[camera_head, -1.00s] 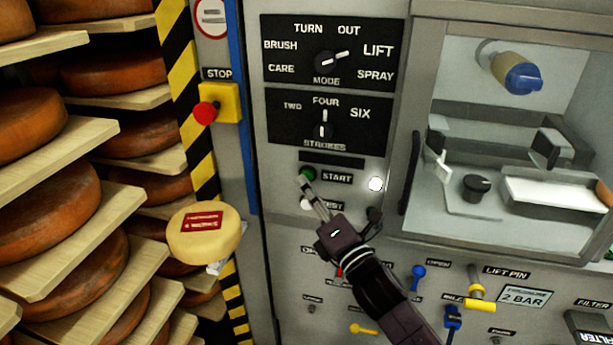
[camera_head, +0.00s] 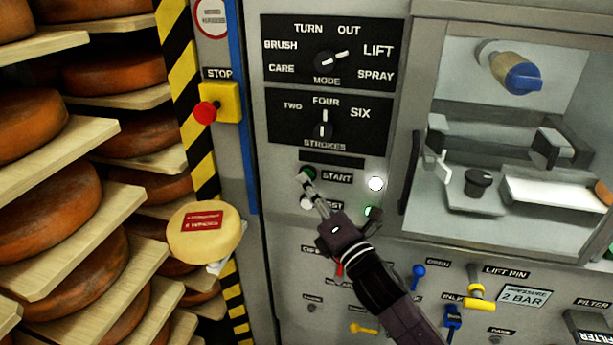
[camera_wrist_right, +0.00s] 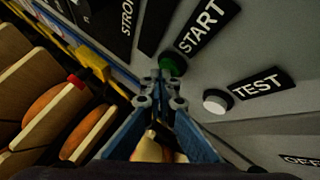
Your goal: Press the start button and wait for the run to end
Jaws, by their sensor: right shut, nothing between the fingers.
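The green start button (camera_head: 309,173) is on the grey panel beside its START label. It also shows in the right wrist view (camera_wrist_right: 173,66), just beyond the fingertips. My right gripper (camera_head: 307,185) is shut and empty, its tips at the lower edge of the button. I cannot tell whether they touch it. The white TEST button (camera_head: 306,203) is just below. The mode knob (camera_head: 329,62) points towards LIFT and the strokes knob (camera_head: 325,130) towards FOUR. My left gripper is not in view.
A red stop button (camera_head: 206,112) sits on a yellow box to the left. A pale cheese wheel (camera_head: 204,240) with a red label is beside the panel. Shelves of orange cheese wheels (camera_head: 50,205) fill the left. A glazed chamber (camera_head: 510,130) is at right.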

